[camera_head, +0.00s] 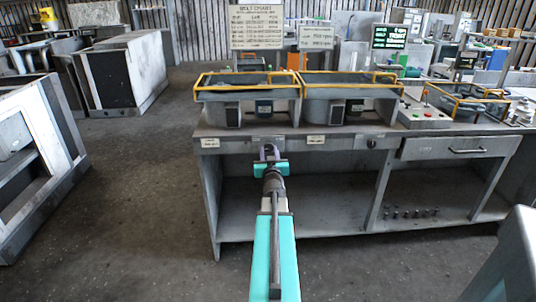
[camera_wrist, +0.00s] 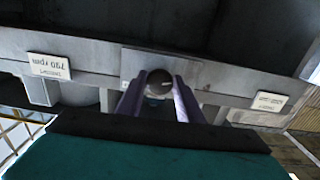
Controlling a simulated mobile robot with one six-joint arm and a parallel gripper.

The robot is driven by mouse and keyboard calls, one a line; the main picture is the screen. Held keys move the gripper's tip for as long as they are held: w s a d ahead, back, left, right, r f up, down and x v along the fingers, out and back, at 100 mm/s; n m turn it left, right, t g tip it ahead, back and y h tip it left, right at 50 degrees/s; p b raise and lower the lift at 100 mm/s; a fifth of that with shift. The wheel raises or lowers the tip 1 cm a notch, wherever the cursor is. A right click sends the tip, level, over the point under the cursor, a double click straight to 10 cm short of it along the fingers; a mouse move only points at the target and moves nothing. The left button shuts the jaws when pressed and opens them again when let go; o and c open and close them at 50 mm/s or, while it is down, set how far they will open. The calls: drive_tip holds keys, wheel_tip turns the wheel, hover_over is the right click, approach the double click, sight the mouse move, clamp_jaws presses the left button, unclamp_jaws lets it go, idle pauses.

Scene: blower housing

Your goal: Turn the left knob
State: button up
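The left knob (camera_wrist: 159,83) is a small round dark knob with a light pointer mark, on the grey front rail of the bench. In the wrist view it sits between the tips of my gripper (camera_wrist: 160,90), with a finger on each side and narrow gaps that look clear of it. In the head view my gripper (camera_head: 269,153) reaches up to the rail and hides this knob. The right knob (camera_head: 371,143) is dark and sits farther right on the same rail, away from my gripper.
The bench (camera_head: 240,145) carries two yellow-railed trays (camera_head: 247,93) and a button panel (camera_head: 425,115). A drawer (camera_head: 460,148) is to the right, and the lower shelf (camera_head: 330,210) holds several small parts. White labels (camera_wrist: 50,66) flank the knob. Open floor (camera_head: 140,190) lies left.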

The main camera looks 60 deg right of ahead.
drive_tip(key=shift+s+d+n+b, duration=0.1)
drive_tip(key=shift+n+b, duration=0.3)
drive_tip(key=shift+n, duration=0.7)
drive_tip(key=o, duration=1)
drive_tip(key=shift+o, duration=0.3)
drive_tip(key=shift+s+a, duration=0.1)
drive_tip(key=shift+a, duration=0.1)
drive_tip(key=p+v, duration=0.2)
drive_tip(key=v, duration=0.3)
drive_tip(key=shift+a+r, duration=0.1)
drive_tip(key=shift+a, duration=0.15)
